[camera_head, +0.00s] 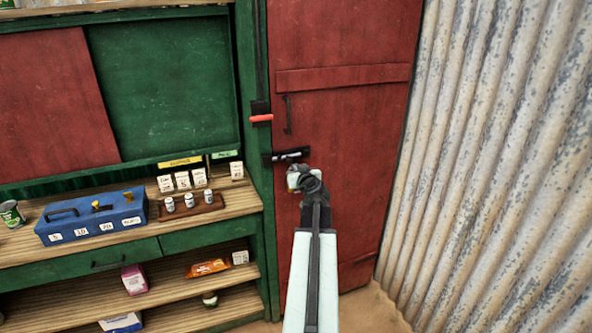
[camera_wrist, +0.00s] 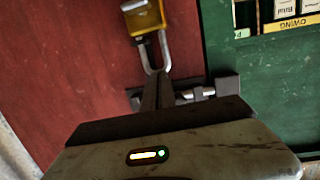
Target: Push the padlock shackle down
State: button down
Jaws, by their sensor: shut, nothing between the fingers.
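The padlock shows in the wrist view, which looks upside down. It has a yellow body (camera_wrist: 152,46) with a pale grey end, and a silver U-shaped shackle (camera_wrist: 149,66) whose curve faces my fingers. My gripper (camera_wrist: 158,76) is shut and empty, its fingertips at the curve of the shackle; I cannot tell whether they touch it. In the head view my gripper (camera_head: 302,176) is in front of the red door (camera_head: 345,120), just below the bolt (camera_head: 287,155), and hides most of the padlock's area.
A red-handled lever (camera_head: 261,118) is on the green frame left of the door. A shelf with a blue cash box (camera_head: 90,215) and small bottles (camera_head: 188,200) stands at left. A corrugated metal wall (camera_head: 480,150) closes the right side.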

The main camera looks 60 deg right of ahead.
jog(key=shift+f+b, duration=0.3)
jog(key=shift+f, duration=0.45)
jog(key=shift+r, duration=0.2)
jog(key=shift+s, duration=0.1)
jog(key=p+v, duration=0.2)
jog(key=v, duration=0.5)
jog(key=shift+s+a, duration=0.25)
jog(key=shift+w, duration=0.1)
